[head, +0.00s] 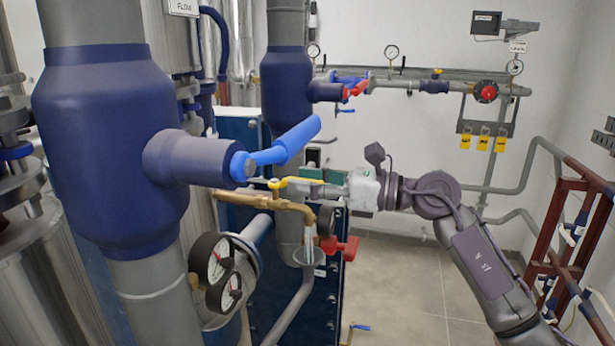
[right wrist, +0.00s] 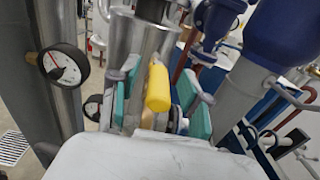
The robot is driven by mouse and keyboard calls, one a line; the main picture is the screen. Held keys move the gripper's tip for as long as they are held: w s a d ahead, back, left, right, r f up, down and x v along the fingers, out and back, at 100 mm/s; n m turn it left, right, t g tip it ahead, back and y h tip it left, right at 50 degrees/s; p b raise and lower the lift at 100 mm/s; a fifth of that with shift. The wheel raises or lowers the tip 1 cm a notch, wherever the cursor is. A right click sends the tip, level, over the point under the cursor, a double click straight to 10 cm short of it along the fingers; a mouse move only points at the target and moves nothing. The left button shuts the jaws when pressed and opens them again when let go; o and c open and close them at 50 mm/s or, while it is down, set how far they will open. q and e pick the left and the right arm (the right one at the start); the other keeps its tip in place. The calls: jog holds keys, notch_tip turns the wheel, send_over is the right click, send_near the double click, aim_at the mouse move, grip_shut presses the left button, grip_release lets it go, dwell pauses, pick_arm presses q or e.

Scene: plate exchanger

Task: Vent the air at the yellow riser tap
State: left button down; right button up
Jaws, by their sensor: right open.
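The yellow riser tap has a yellow lever (head: 296,181) on a brass body (head: 262,202) that juts out below the blue lever valve. In the right wrist view the yellow lever (right wrist: 158,88) stands between the teal finger pads, with gaps visible beside it. My right gripper (head: 318,182) reaches in from the right at the lever's end. It is open around the lever (right wrist: 163,106); the head view does not clearly show contact. The brass spout points down over a small funnel (head: 310,256). My left gripper is not in view.
A large blue lever valve (head: 285,145) sits just above the tap on a thick blue-jacketed pipe (head: 105,140). Dial gauges (head: 213,260) are below left. A red handle (head: 340,247) is below my gripper. The floor (head: 410,280) at the right is open.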

grip_shut()
jog(key=shift+d, duration=0.1)
dwell(0.4)
